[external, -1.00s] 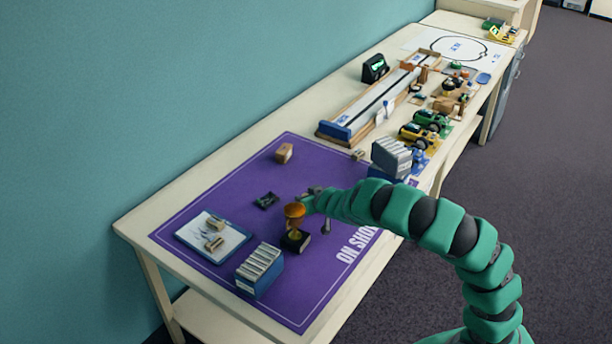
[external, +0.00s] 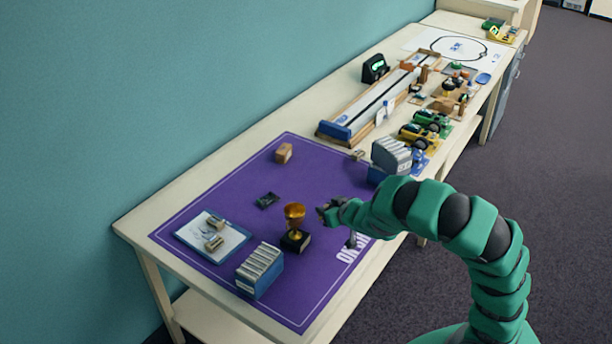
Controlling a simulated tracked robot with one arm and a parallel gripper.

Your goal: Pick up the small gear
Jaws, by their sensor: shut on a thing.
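My gripper (external: 326,212) is at the right of the gold trophy cup, above the purple mat, apart from the cup. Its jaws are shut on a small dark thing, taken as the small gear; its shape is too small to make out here. A small dark tray (external: 267,201) lies on the mat to the left of the trophy. I cannot make out a separate gear on the mat.
The gold trophy (external: 294,219) stands on its black base close to my gripper. A blue box of grey cases (external: 260,271), a clipboard (external: 196,246) with small wooden blocks and a brown block (external: 284,153) are on the purple mat (external: 225,190). Another case stack (external: 391,156) stands behind my arm.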

